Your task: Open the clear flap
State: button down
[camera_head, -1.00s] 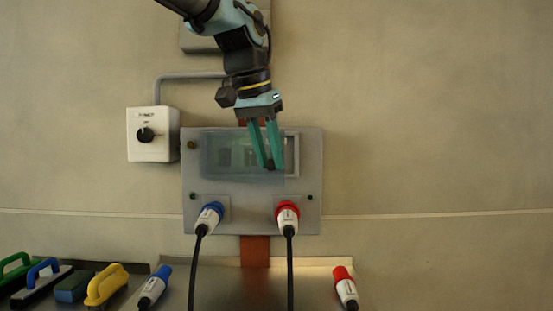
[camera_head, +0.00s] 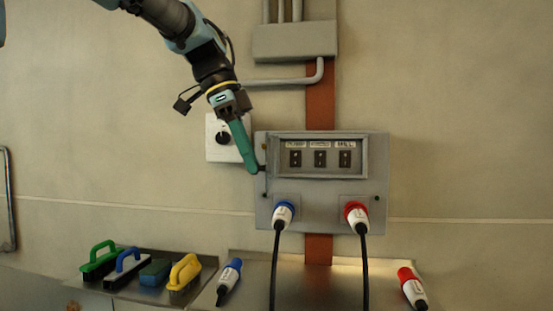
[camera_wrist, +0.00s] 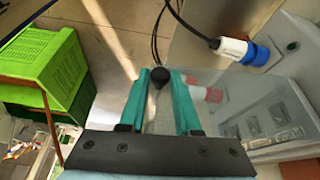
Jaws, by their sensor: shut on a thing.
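The grey socket box (camera_head: 322,190) is on the wall in the head view. Its window is uncovered and shows three dark switches (camera_head: 320,158) under labels. The clear flap stands swung out at the box's left side, almost edge-on in the head view; in the wrist view the see-through flap (camera_wrist: 232,112) spreads right of the fingers. My gripper (camera_head: 257,169) is at the flap's free edge, left of the window. In the wrist view its green fingers (camera_wrist: 160,82) are shut on the flap's round black knob (camera_wrist: 158,76).
Blue (camera_head: 283,213) and red (camera_head: 356,214) plugs with hanging black cables sit in the box's lower front. A dial switch box (camera_head: 223,138) is on the wall behind my gripper. Brushes and loose plugs lie on the metal shelf below. Green crates (camera_wrist: 45,70) show in the wrist view.

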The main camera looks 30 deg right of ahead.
jog(key=shift+w+a, duration=1.3)
jog(key=shift+a, duration=0.05)
jog(key=c, duration=0.6)
grip_release()
jog(key=v, duration=1)
jog(key=shift+w+r, duration=0.1)
jog(key=shift+r, duration=0.3)
